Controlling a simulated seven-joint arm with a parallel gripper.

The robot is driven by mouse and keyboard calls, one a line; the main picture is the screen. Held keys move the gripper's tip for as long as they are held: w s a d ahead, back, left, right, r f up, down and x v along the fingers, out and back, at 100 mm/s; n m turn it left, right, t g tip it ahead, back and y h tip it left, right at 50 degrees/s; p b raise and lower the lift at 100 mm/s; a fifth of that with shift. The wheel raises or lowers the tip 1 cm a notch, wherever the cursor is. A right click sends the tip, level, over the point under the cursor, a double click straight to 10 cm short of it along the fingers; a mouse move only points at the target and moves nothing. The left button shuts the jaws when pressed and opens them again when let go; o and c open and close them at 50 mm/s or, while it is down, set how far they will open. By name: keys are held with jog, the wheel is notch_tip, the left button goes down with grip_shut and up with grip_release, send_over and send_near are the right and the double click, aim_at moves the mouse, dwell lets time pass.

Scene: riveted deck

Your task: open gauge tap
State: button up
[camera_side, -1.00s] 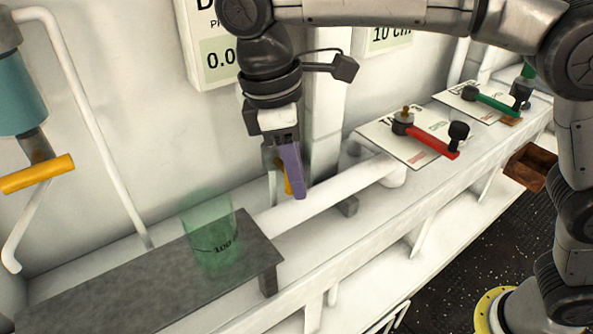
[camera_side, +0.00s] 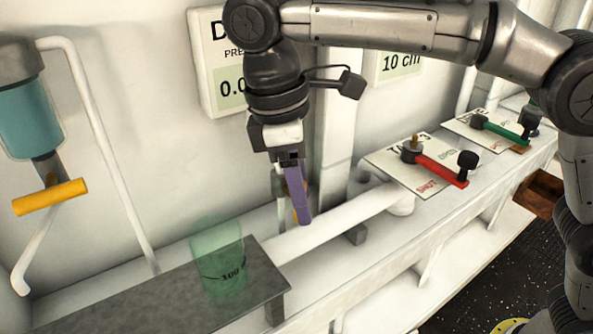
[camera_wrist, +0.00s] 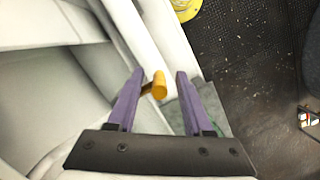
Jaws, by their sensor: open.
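A yellow-orange tap handle (camera_wrist: 158,86) shows end-on between the fingers of my gripper (camera_wrist: 159,73) in the wrist view. In the side view, a small part of this yellow handle (camera_side: 286,187) shows behind the purple finger, near the wall above the white pipe. My gripper (camera_side: 293,216) points down there with its fingers apart, one on either side of the handle. I see no clear contact. Most of this tap's body is hidden by the gripper. Another yellow handle (camera_side: 50,197) sits at the left under a teal cylinder (camera_side: 30,118).
A green transparent beaker (camera_side: 219,262) stands on a grey shelf (camera_side: 150,305) at lower left. The white pipe (camera_side: 335,222) runs below my gripper. A red lever (camera_side: 440,170) and a green lever (camera_side: 505,133) lie on labelled plates to the right.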

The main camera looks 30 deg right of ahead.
jog(key=r, duration=0.3)
jog(key=a+r, duration=0.1)
jog(key=r, duration=0.1)
jog(key=shift+w+r, duration=0.3)
jog(key=shift+d, duration=0.25)
jog(key=s+d+f+m+y, duration=0.1)
jog(key=s+d+m+y, duration=0.1)
jog(key=s+d, duration=0.35)
jog(key=s+d+m+y, duration=0.2)
jog(key=s+d, duration=0.1)
jog(key=d, duration=0.6)
jog(key=s+d+f+m+t+h, duration=0.2)
jog(key=s+d+f+m+t, duration=0.4)
jog(key=s+d+f, duration=0.3)
jog(key=d+f+m, duration=0.1)
jog(key=d+f, duration=0.1)
jog(key=d, duration=0.2)
jog(key=shift+t, duration=0.4)
